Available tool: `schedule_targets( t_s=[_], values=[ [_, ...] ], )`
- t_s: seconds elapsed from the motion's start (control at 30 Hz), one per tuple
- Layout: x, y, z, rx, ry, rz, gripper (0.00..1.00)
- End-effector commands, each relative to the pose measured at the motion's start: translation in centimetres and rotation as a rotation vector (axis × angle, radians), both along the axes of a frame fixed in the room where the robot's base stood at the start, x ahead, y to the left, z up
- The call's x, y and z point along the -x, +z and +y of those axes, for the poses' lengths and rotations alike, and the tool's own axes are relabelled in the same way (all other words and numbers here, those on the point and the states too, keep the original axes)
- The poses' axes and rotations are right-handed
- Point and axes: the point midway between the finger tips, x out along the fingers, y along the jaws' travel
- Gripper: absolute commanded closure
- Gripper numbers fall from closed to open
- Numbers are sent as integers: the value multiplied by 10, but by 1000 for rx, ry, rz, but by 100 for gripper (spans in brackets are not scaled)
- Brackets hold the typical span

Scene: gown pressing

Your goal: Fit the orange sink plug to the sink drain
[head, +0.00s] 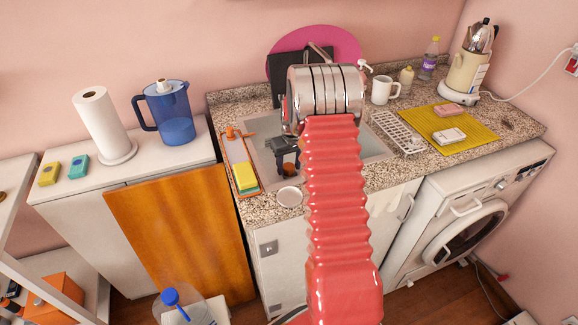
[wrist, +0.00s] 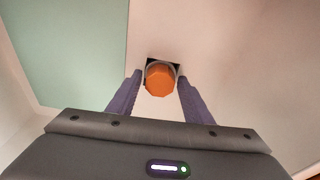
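The orange sink plug (wrist: 160,79) shows in the wrist view between my fingertips, over the drain (wrist: 150,64). A grey rim and dark corners of the drain show around it. I cannot tell how deep the plug sits. My gripper (wrist: 160,82) has its fingers spread on either side of the plug, with a small gap on each side. In the head view my gripper (head: 288,163) points down into the steel sink (head: 262,140), and a bit of the plug (head: 289,171) shows below it. My arm hides much of the sink.
An orange tray (head: 228,156) with a yellow sponge (head: 245,177) lies left of the sink. A round white dish (head: 289,196) is at the front edge. A white rack (head: 398,132), a mug (head: 384,90) and a yellow mat (head: 462,141) are on the right.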

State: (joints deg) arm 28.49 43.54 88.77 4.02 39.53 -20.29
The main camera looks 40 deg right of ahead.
Motion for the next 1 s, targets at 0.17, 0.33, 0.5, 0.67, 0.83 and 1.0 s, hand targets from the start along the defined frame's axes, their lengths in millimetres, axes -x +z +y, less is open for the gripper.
schedule_targets(
  t_s=[0.17,0.33,0.5,0.67,0.83,1.0],
  values=[
    [0,0,0,0,0,0,45],
    [0,0,0,0,0,0,45],
    [1,5,0,0,0,0,45],
    [3,22,0,1,0,-2,45],
    [7,49,1,2,0,-3,45],
    [11,79,2,1,-1,-2,45]
  ],
)
